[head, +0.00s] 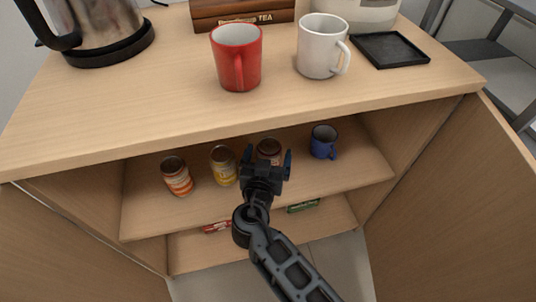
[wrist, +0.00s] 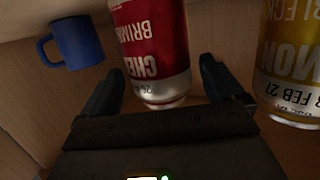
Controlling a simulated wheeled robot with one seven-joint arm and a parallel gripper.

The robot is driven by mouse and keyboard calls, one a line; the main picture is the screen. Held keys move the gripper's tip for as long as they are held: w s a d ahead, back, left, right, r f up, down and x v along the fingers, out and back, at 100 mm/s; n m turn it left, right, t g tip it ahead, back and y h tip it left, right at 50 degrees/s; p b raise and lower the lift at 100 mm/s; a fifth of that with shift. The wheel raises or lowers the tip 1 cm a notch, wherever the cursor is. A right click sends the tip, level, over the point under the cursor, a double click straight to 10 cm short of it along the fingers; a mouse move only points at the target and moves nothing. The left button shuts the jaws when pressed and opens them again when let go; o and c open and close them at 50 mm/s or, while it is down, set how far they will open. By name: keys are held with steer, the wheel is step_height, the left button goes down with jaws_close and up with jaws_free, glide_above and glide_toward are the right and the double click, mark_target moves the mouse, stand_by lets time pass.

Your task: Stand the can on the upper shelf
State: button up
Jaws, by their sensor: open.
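A red-labelled can (wrist: 152,50) with a silver end lies between the spread fingers of my gripper (wrist: 163,90) in the wrist view, with its lettering upside down there. In the head view the can (head: 269,149) shows at the upper shelf (head: 295,177), just behind my gripper (head: 267,163), which covers its lower part. My gripper is open, one finger on each side of the can. I cannot tell whether the fingers touch it. The can looks upright; its contact with the shelf is hidden.
The countertop (head: 150,100) overhangs the shelf. Small boxes (head: 303,207) lie on the lower shelf. Open doors (head: 450,200) flank the cabinet.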

steer(key=p+v, duration=0.1)
steer(key=v, duration=1.1)
steer(key=s+d+f+n+g+y, duration=0.1)
steer(key=s+d+f+g+y, duration=0.15)
steer(key=s+d, duration=0.55)
steer(key=s+d+f+n+g+y, duration=0.1)
steer(key=s+d+f+n+y, duration=0.2)
steer(key=s, duration=0.9)
steer(key=s+d+r+t, duration=0.1)
steer(key=s+d+r, duration=0.2)
steer(key=r, duration=0.3)
steer(key=s+d+r+m+t+h, duration=0.1)
steer(key=s+d+r, duration=0.3)
steer(key=s+r, duration=0.2)
steer(key=s+d+r+t+h, duration=0.1)
steer(key=s+d+r, duration=0.2)
steer(key=r, duration=0.5)
steer(key=shift+s+d+r, duration=0.2)
steer(key=shift+s+d, duration=0.15)
steer(key=shift+s, duration=0.35)
